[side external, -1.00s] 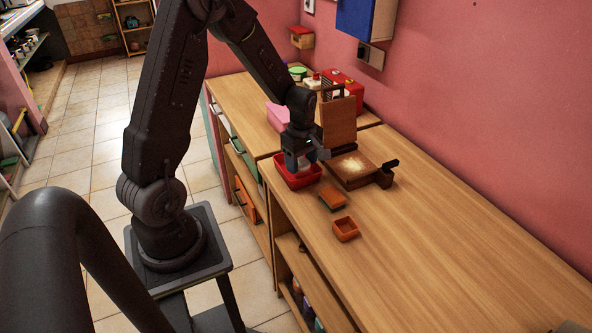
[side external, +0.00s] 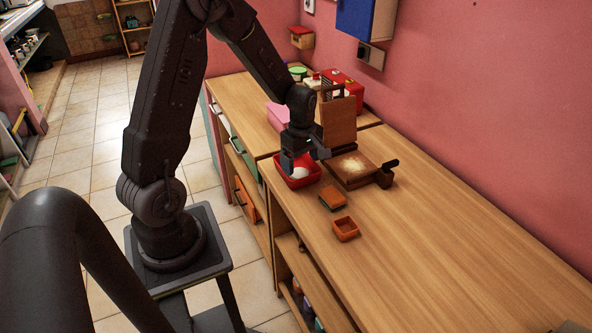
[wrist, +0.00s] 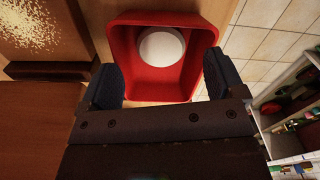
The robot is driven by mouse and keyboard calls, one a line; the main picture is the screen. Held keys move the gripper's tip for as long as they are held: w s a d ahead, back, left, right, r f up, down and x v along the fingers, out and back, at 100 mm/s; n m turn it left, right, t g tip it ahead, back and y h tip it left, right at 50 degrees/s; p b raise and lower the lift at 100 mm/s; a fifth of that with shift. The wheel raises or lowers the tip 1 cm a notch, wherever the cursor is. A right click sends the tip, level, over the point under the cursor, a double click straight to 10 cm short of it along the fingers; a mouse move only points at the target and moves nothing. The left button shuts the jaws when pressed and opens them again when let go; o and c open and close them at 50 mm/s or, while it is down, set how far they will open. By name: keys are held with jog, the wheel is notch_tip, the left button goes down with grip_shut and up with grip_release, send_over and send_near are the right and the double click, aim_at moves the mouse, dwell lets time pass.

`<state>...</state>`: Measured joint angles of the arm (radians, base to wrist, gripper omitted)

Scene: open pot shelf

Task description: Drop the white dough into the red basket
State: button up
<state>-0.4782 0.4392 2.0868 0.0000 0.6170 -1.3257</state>
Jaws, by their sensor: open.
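The white dough (wrist: 161,46) is a round white piece lying inside the red basket (wrist: 122,28). In the side view the dough (side external: 300,171) shows in the red basket (side external: 303,184) below my gripper. My gripper (side external: 303,161) is open above the basket. In the wrist view the two fingers of my gripper (wrist: 165,82) are spread wide, and the dough lies beyond them, apart from both. The far part of the basket is partly hidden by my gripper in the side view.
A wooden board with pale flour (side external: 351,166) and a hinged upright panel (side external: 339,121) stand right of the basket. A small orange box (side external: 346,229) and an orange-topped block (side external: 332,197) lie nearer. A pink box (side external: 277,117) stands behind. The counter's right side is clear.

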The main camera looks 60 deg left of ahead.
notch_tip(320, 180, up, 13)
jog(key=s+d+r+m+t, duration=0.2)
jog(key=s+d+r+m, duration=0.2)
jog(key=s+d+m, duration=0.3)
jog(key=s+d+r+m+t, duration=0.3)
jog(key=s+d+m, duration=0.4)
jog(key=d+m, duration=0.3)
jog(key=r+m, duration=0.1)
jog(key=m, duration=0.2)
jog(key=shift+s+d+m+t, duration=0.3)
jog(key=shift+s, duration=0.05)
